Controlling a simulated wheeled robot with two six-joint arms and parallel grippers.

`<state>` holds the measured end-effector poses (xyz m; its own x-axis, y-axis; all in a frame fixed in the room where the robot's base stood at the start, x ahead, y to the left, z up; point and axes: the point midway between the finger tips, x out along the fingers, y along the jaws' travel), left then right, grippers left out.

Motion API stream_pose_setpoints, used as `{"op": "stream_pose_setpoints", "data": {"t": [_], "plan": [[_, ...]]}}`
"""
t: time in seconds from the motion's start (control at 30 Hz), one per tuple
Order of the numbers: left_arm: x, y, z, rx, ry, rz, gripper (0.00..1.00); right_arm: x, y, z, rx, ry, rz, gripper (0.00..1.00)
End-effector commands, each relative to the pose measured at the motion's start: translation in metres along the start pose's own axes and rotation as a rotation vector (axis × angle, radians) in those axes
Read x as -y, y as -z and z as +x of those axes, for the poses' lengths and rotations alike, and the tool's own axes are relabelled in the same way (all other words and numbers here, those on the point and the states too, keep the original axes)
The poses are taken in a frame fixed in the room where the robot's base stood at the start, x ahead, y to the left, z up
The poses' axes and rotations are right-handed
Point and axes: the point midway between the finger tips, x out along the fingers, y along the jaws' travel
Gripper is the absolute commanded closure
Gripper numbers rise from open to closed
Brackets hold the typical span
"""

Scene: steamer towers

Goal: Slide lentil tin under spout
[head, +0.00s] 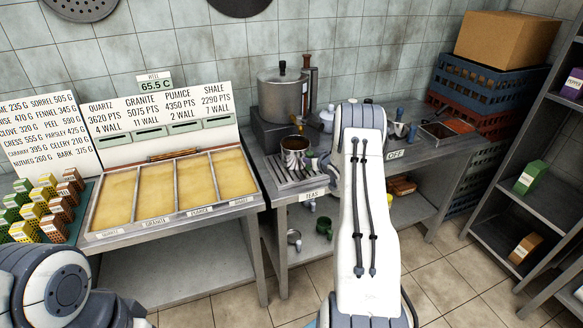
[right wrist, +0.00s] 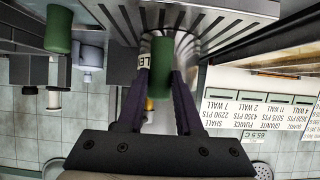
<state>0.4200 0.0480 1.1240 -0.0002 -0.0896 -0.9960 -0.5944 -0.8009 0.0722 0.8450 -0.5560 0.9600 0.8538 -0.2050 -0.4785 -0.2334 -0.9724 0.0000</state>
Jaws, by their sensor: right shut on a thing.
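The lentil tin (head: 294,158) is a metal vessel with a dark inside, standing on a slatted metal drip tray (head: 285,179). It is below and in front of the steel urn (head: 280,97), whose spout (head: 299,127) shows just above the tin's rim; I cannot tell if they line up exactly. In the right wrist view, which is upside down, my right gripper (right wrist: 160,88) is shut on the tin's green handle (right wrist: 160,65), beside a partly hidden white label. In the head view my arm mostly hides this gripper. My left gripper is out of view.
A sorting tray with sandy compartments (head: 163,222) lies to the left under a price board (head: 150,112). Small coloured boxes (head: 44,207) stand further left. Crates (head: 482,92) are stacked beyond, beside a shelf (head: 495,222).

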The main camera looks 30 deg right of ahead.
Motion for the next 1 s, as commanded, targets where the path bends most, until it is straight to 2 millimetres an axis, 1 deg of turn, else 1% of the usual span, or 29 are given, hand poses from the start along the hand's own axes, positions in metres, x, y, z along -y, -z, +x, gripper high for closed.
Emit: {"op": "stream_pose_setpoints", "data": {"t": [0.3,0.63,0.87,0.9,0.97,1.0], "plan": [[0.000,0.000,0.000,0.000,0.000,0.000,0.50,-0.001,0.000,0.000,0.001,-0.001,0.001,1.00],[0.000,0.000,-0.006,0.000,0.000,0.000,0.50,-0.018,0.001,0.001,0.001,-0.002,0.001,1.00],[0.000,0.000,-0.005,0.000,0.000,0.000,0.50,-0.019,0.000,0.001,0.001,-0.001,0.002,1.00],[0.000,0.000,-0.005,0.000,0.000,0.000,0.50,-0.019,0.000,0.001,0.001,-0.001,0.002,0.58],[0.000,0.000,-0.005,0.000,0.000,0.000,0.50,-0.019,0.000,0.001,0.001,-0.001,0.002,0.35],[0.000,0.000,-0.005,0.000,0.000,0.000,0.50,-0.018,0.000,0.001,0.001,-0.001,0.001,0.30]]}}
